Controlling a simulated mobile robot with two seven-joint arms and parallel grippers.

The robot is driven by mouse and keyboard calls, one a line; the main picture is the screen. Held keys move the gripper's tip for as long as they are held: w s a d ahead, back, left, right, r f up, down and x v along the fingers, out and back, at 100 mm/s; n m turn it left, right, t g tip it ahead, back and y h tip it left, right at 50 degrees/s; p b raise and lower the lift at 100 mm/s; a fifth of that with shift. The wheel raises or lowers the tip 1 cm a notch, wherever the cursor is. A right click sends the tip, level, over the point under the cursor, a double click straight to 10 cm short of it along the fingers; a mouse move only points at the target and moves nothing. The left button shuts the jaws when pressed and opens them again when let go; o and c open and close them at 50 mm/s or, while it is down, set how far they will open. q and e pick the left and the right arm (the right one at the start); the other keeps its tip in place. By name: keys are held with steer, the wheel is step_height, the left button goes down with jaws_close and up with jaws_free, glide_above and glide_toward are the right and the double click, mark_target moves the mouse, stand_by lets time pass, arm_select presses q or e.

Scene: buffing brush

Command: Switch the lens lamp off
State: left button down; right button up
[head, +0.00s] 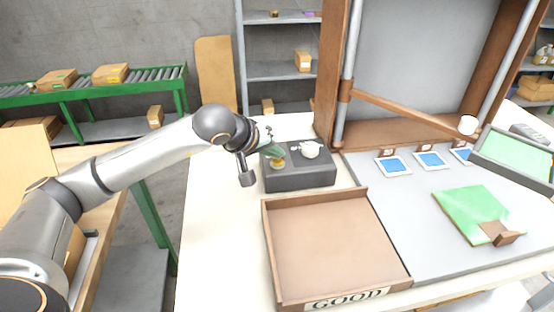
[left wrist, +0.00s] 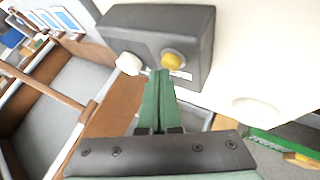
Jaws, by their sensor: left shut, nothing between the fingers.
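A dark grey control box (head: 300,178) stands on the white table behind the brown tray. On it are a yellow button (head: 278,164) and a white knob (head: 309,149). The left wrist view also shows the box (left wrist: 190,22), yellow button (left wrist: 172,59) and white knob (left wrist: 128,63). My left gripper (head: 273,150) has green fingers, shut and empty, beside the yellow button. In the left wrist view its fingertips (left wrist: 159,73) appear between knob and button, closer to the button; contact is unclear. I cannot identify the lens lamp or its light for certain. My right gripper is out of view.
A brown tray marked GOOD (head: 335,235) sits in front of the box. A wooden frame (head: 328,75) with metal posts rises behind a grey mat (head: 400,215). A green and white piece (head: 470,212) lies on the mat. Table left of the tray is clear.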

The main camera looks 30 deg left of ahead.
arm_select(q)
steer(key=shift+f+b, duration=0.35)
steer(key=shift+r, duration=0.15)
stand_by(0.3)
steer(key=shift+r+p, duration=0.35)
steer(key=shift+r, duration=0.25)
step_height(320, 180, up, 6)
steer(key=p, duration=0.4)
